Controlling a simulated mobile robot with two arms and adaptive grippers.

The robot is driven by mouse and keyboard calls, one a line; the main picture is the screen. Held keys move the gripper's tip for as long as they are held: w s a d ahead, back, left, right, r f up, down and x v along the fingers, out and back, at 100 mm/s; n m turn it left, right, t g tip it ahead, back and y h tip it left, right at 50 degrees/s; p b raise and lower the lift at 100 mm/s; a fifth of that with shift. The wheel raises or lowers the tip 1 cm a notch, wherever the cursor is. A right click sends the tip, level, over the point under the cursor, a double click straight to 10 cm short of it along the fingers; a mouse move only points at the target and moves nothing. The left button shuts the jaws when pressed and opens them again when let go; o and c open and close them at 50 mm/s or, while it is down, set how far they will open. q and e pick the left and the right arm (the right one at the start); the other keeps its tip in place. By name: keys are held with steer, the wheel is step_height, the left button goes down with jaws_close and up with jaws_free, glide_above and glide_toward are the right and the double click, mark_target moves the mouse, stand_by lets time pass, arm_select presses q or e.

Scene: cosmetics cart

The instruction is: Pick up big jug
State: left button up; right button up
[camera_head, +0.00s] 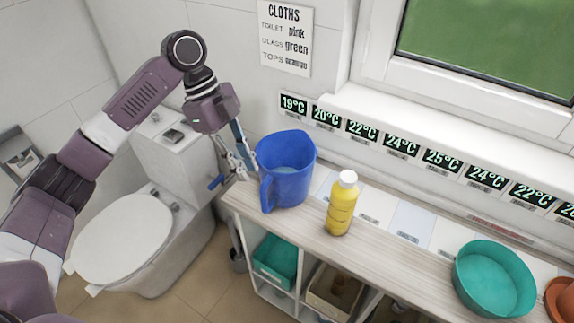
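The big jug (288,172) is blue and stands upright near the left end of the wooden counter, its open top showing and its handle facing front left. My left gripper (228,158) is just left of the jug, at about the height of its body. Its fingers look spread apart, with nothing seen between them. Whether the nearer finger touches the jug's side cannot be told. My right gripper is not in view.
A yellow bottle with a white cap (342,204) stands close to the jug's right. A teal bowl (494,281) and an orange pot (562,300) are farther right on the counter (405,262). A toilet (135,240) is at left; a wall with temperature displays (402,145) runs behind.

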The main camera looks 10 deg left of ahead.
mark_target(264, 204)
arm_select(q)
steer(key=p+x, duration=0.2)
steer(key=x, duration=0.3)
steer(key=p+x, duration=0.2)
steer(key=x, duration=0.4)
steer(key=shift+s, duration=0.25)
steer(key=shift+d+f, duration=0.15)
steer(key=shift+f, duration=0.3)
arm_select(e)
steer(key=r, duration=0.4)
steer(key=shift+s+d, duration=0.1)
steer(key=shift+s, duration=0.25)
arm_select(q)
steer(key=shift+c, duration=0.4)
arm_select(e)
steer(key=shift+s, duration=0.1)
arm_select(q)
jaws_close()
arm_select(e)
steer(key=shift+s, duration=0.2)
